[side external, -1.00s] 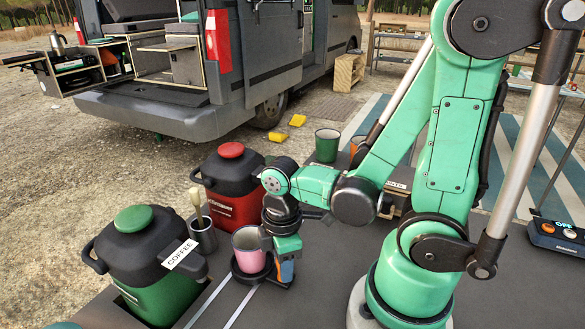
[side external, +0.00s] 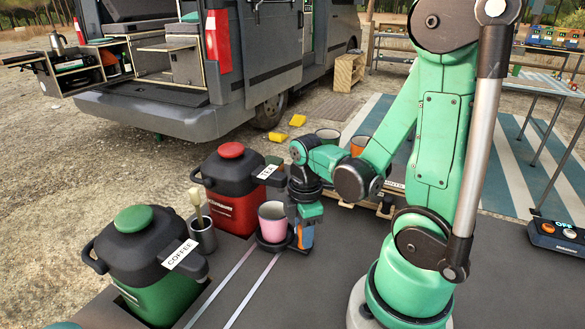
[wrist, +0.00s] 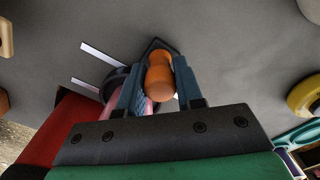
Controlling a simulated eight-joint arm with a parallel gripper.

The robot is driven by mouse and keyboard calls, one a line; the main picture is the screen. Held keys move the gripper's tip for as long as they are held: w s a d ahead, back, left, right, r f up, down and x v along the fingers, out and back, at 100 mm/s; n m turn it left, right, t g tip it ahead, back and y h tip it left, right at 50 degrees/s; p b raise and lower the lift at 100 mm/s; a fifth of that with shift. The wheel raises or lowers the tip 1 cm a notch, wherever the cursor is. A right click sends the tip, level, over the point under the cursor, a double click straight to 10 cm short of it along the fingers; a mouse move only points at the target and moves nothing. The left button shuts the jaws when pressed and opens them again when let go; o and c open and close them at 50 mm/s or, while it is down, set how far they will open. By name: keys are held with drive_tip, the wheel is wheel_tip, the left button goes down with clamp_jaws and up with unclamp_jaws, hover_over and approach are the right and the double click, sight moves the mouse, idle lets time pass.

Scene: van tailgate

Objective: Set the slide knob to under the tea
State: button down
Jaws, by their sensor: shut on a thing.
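The orange slide knob (wrist: 159,80) sits between the fingers of my gripper (wrist: 157,70), which is shut on it. In the side view my gripper (side external: 305,228) points down at the slide and hides most of the knob. A pink cup (side external: 272,222) stands upright on the slide's dark round carrier (side external: 268,245), beside the knob. The red urn (side external: 232,212) carries a TEA label (side external: 267,172) on its spout. The cup is below that label in the picture, close to the red urn. The green urn (side external: 145,292) has a COFFEE label (side external: 180,254).
Two pale rails (side external: 235,285) run along the dark counter (side external: 320,300) past both urns. A metal pot (side external: 203,238) with a wooden-handled tool stands between the urns.

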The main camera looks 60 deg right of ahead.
drive_tip(key=shift+d, duration=1.8)
drive_tip(key=c, duration=0.6)
unclamp_jaws()
drive_tip(key=shift+o, duration=0.2)
drive_tip(key=shift+r, duration=0.1)
drive_tip(key=shift+r, duration=2.7)
drive_tip(key=w+a+r+m+t, duration=0.3)
drive_tip(key=a+m, duration=0.1)
drive_tip(key=a, duration=0.1)
drive_tip(key=w+a+r+m+t, duration=0.3)
drive_tip(key=w+a+m+t, duration=0.1)
drive_tip(key=a+m, duration=0.1)
drive_tip(key=shift+a, duration=0.8)
